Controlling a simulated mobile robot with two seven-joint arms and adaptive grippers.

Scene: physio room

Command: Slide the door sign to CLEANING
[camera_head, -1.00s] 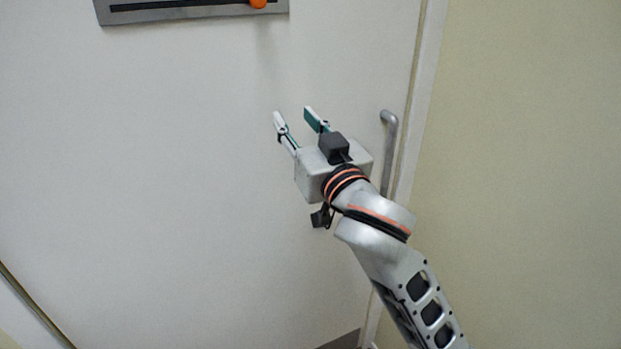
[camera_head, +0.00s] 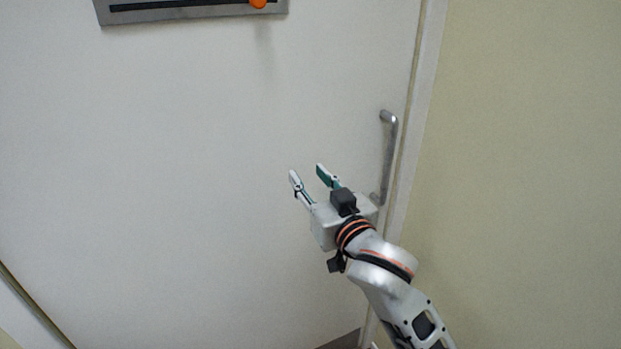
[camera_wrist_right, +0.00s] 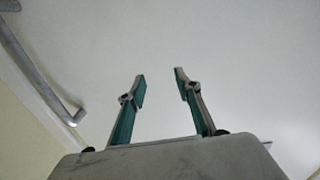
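The door sign (camera_head: 200,13) is a grey plate with a dark slot at the top left of the head view, cut off by the frame's upper edge. Its orange knob (camera_head: 258,3) sits near the right end of the slot. No lettering shows. My right gripper (camera_head: 306,171) is well below and right of the knob, in front of the white door, apart from the sign. Its fingers stand apart with nothing between them, as the right wrist view (camera_wrist_right: 159,88) also shows. My left gripper is in neither view.
The white door (camera_head: 150,150) fills most of the head view. A metal door handle (camera_head: 391,150) stands close to the right of my gripper; it also shows in the wrist view (camera_wrist_right: 35,70). The door frame (camera_head: 425,100) and a beige wall (camera_head: 530,170) lie farther right.

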